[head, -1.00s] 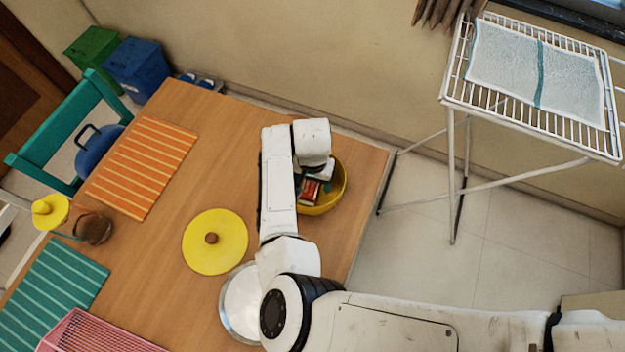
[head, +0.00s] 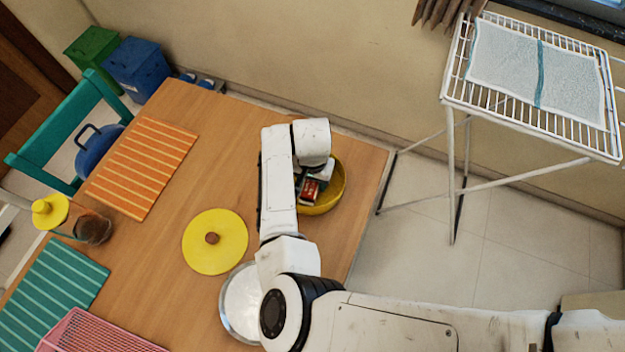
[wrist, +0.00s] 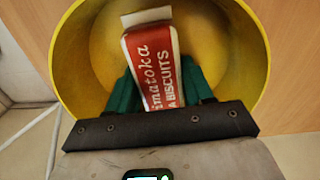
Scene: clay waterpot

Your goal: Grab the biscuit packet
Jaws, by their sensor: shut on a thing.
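The biscuit packet (wrist: 153,65) is red and white with "BISCUITS" lettering, and it lies inside a yellow bowl (wrist: 257,45). In the wrist view, my gripper (wrist: 160,88) has its green fingers on either side of the packet and is shut on it, inside the bowl. In the head view, the packet (head: 311,190) shows as a small red patch in the yellow bowl (head: 335,198), below my wrist. My arm hides part of the bowl and most of the gripper there.
The bowl stands near the far right corner of the wooden table (head: 190,160). A yellow lid (head: 230,255) and a metal plate (head: 238,300) lie left of and below my arm. An orange striped mat (head: 143,168) lies further left. A white drying rack (head: 470,90) stands right of the table.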

